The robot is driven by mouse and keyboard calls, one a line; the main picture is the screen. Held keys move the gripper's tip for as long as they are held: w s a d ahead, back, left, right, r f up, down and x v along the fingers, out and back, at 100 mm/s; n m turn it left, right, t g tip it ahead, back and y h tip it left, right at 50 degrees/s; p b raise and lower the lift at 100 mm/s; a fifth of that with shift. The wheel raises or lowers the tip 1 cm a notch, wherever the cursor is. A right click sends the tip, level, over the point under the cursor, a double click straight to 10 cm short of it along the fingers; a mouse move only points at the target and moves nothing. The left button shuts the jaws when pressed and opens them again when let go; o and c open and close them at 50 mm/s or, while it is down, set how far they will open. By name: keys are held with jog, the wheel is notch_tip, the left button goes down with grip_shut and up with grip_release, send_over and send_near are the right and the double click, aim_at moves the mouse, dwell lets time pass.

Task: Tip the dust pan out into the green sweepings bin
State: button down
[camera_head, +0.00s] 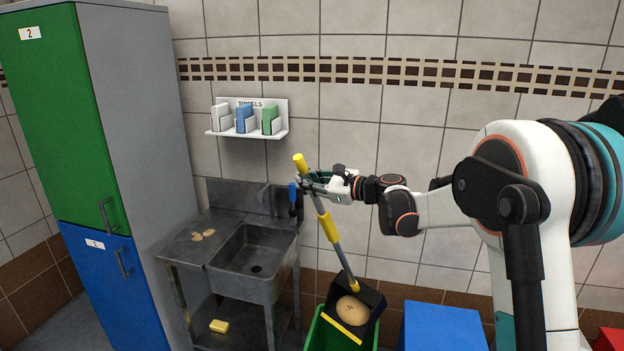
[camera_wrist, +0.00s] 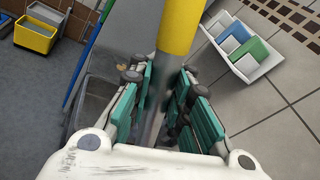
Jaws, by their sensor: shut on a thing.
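The dust pan has a long grey handle with yellow grips (camera_head: 329,226) and a black pan (camera_head: 371,297) with a yellow front lip (camera_head: 342,330). A tan heap of sweepings (camera_head: 352,310) lies in the pan. My gripper (camera_head: 312,187) is shut on the upper part of the handle. In the wrist view my teal fingers (camera_wrist: 160,105) close around the grey shaft, below a yellow grip (camera_wrist: 181,28). The handle leans, its top to the left. The pan is over the green sweepings bin (camera_head: 318,333), lip towards the front left. The bin's inside is mostly hidden.
A metal sink (camera_head: 252,262) stands left of the bin, and a blue bin (camera_head: 444,327) stands to its right. A red box (camera_head: 608,340) is at the right edge. Tall green and blue lockers (camera_head: 62,110) stand at left. A towel shelf (camera_head: 248,132) hangs on the wall.

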jog(key=s+a+f+n+h+b, duration=0.2)
jog(key=s+a+f+n+b, duration=0.3)
jog(key=s+a+f+b, duration=0.9)
jog(key=shift+s+a+f+n+t, duration=0.4)
jog(key=shift+s+a+f, duration=6.05)
jog(key=shift+a, duration=1.5)
